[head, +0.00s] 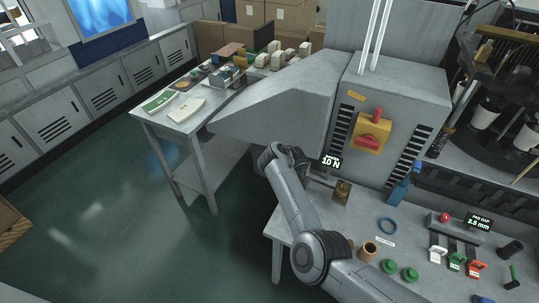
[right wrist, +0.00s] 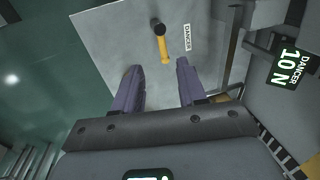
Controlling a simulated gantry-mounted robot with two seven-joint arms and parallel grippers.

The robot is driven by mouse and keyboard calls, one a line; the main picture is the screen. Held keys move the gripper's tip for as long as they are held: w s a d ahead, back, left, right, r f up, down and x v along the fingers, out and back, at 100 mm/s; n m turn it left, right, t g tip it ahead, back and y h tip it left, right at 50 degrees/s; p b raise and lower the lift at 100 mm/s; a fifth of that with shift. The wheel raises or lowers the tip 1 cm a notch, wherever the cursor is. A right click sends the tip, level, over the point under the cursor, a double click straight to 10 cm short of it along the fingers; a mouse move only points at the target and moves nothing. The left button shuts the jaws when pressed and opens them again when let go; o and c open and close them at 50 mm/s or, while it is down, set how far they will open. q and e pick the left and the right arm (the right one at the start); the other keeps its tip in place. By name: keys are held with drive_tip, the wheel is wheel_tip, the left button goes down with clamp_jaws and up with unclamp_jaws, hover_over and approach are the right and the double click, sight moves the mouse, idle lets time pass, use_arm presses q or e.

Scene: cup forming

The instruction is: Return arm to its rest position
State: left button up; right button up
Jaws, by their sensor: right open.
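My right arm (head: 300,215) reaches in from the lower right in the head view, with its far end at the front corner of the grey machine. My right gripper (right wrist: 160,68) is open in the right wrist view, its two dark purple fingers apart with nothing between them. In the head view the fingers are hidden by the arm. My left gripper is in neither view.
A grey machine (head: 275,105) with a "10 N" display (head: 331,162) stands close to the arm's end. Open floor (head: 110,215) lies to the left.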

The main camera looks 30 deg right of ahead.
drive_tip(key=s+d+f+n+t+h, duration=0.2)
drive_tip(key=s+d+f+n+t, duration=0.15)
drive_tip(key=s+d+n, duration=0.55)
drive_tip(key=s+a+r+n+y, duration=0.2)
drive_tip(key=s+a+n, duration=0.9)
drive_tip(key=s+a, duration=0.1)
drive_tip(key=s+a+r+n+y, duration=0.2)
drive_tip(key=s+a+n, duration=0.9)
drive_tip(key=s+a, duration=0.1)
wheel_tip(320, 180, up, 30)
drive_tip(key=s+g+p, duration=0.1)
drive_tip(key=p, duration=2.8)
drive_tip(key=shift+a+f, duration=0.15)
drive_tip(key=shift+a, duration=0.25)
